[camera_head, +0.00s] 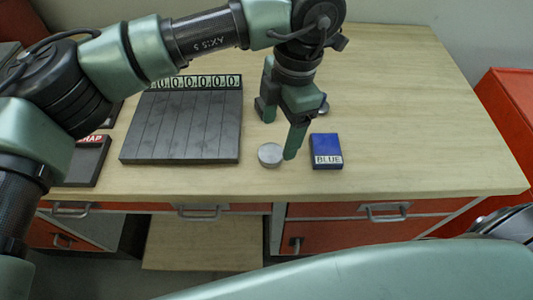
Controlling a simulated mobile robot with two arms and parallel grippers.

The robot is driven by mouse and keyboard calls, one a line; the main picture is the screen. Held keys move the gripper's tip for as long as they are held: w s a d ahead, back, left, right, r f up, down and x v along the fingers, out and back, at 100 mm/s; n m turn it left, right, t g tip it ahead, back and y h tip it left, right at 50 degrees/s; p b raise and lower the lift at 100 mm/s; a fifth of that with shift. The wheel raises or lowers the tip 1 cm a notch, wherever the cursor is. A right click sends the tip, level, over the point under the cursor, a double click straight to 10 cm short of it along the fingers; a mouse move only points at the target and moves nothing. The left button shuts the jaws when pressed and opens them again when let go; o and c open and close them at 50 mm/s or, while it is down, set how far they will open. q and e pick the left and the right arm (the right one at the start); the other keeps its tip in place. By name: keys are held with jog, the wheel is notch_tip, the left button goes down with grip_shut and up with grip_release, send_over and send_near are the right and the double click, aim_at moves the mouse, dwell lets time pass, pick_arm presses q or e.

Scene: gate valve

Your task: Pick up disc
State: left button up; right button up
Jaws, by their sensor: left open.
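A silver round disc (270,155) lies flat on the wooden workbench (400,110), near its front edge. My left gripper (279,132) comes down from above with its green fingers spread apart and nothing seen between them. One fingertip is just right of the disc in the picture; the other is farther back and to the left. I cannot tell whether the nearer finger touches the disc. Another rounded grey item (323,107) is partly hidden behind the gripper. My right gripper is out of view.
A blue block labelled BLUE (326,151) sits right of the disc. A dark slotted tray (185,128) with a row of zero labels and a tray marked SCRAP (82,165) stand to the left. The bench's right side is clear. A red cabinet (510,115) stands beyond it.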

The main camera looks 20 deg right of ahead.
aim_at(271, 152)
pick_arm(q)
jog(key=f, duration=0.1)
jog(key=a+f+p, duration=0.1)
jog(key=f, duration=0.1)
jog(key=f+p, duration=0.1)
jog(key=f, duration=0.1)
jog(key=shift+a+f, duration=0.15)
jog(key=shift+a, duration=0.15)
jog(key=shift+f, duration=0.3)
grip_shut()
